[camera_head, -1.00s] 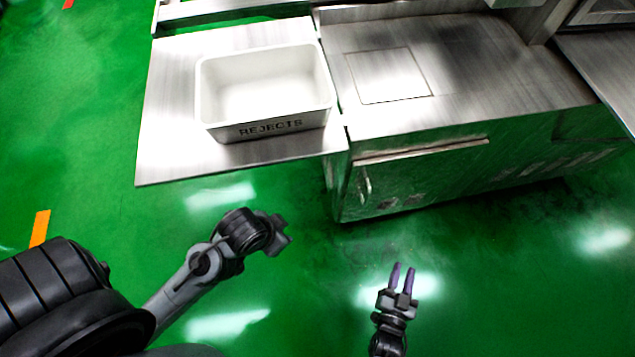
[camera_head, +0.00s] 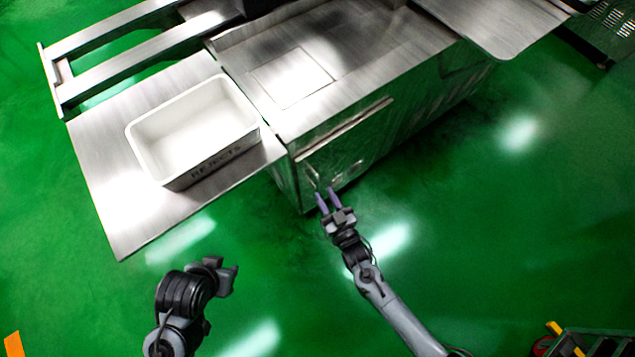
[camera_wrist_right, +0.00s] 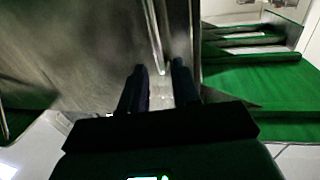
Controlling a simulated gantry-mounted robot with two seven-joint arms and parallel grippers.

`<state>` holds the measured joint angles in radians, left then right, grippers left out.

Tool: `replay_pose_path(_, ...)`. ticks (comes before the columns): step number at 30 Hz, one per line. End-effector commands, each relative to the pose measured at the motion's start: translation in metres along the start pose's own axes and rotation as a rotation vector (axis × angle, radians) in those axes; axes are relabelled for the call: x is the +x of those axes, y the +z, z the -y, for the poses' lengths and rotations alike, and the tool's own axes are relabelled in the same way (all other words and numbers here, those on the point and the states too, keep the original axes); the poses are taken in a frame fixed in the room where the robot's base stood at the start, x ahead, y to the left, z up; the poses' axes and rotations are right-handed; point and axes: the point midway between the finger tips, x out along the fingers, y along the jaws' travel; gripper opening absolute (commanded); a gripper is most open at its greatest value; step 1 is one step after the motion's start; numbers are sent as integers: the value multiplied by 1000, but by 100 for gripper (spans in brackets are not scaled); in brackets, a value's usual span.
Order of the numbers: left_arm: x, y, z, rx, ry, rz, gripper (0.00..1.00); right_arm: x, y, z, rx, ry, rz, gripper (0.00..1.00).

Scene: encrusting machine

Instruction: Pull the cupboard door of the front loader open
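The front loader's cupboard door (camera_head: 335,160) is on the metal cabinet's front face and looks shut. Its slim upright handle (camera_head: 312,178) is near the door's left edge, and it also shows in the right wrist view (camera_wrist_right: 154,35). My right gripper (camera_head: 328,192) is at the handle with its two purple fingers apart. In the right wrist view the handle's lower end appears between the fingertips (camera_wrist_right: 160,68); I cannot tell whether they touch it. My left gripper (camera_head: 222,275) is over the floor at the lower left, away from the cabinet; its fingers do not show clearly.
A white REJECTS bin (camera_head: 165,178) stands on the metal side shelf (camera_head: 105,185) left of the cabinet. The cabinet's metal top (camera_head: 350,45) overhangs the door. A stepped object (camera_head: 590,343) is at the lower right.

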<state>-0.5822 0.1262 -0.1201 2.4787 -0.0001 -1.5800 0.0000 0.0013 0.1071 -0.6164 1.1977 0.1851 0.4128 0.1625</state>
Motion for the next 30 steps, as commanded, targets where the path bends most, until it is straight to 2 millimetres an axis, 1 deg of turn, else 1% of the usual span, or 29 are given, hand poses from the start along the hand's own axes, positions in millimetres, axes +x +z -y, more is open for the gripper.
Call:
replay_pose_path(1, 8, 3, -1, -2, 1, 1, 36, 10, 2, 0, -1, 0, -3, 31)
replay_pose_path(3, 12, 4, -1, -4, 3, 0, 36, 22, 2, 0, -1, 0, -4, 31)
replay_pose_path(6, 17, 5, -2, -8, 6, -1, 36, 35, 2, 0, -1, 0, -2, 31)
replay_pose_path(10, 23, 6, -4, -12, 9, -3, 36, 49, 2, -1, -1, 0, -2, 31)
replay_pose_path(16, 25, 7, -4, -11, 8, -3, 36, 59, 0, 0, -1, 1, 0, 31)
replay_pose_path(24, 25, 7, -2, -5, 4, -4, 36, 59, -1, 0, 0, 1, 0, 31)
replay_pose_path(25, 25, 7, -2, -4, 3, -4, 36, 59, 0, 0, 0, 1, 0, 29)
replay_pose_path(30, 25, 7, -1, 1, -1, -3, 36, 59, 0, 0, 0, 1, 0, 3)
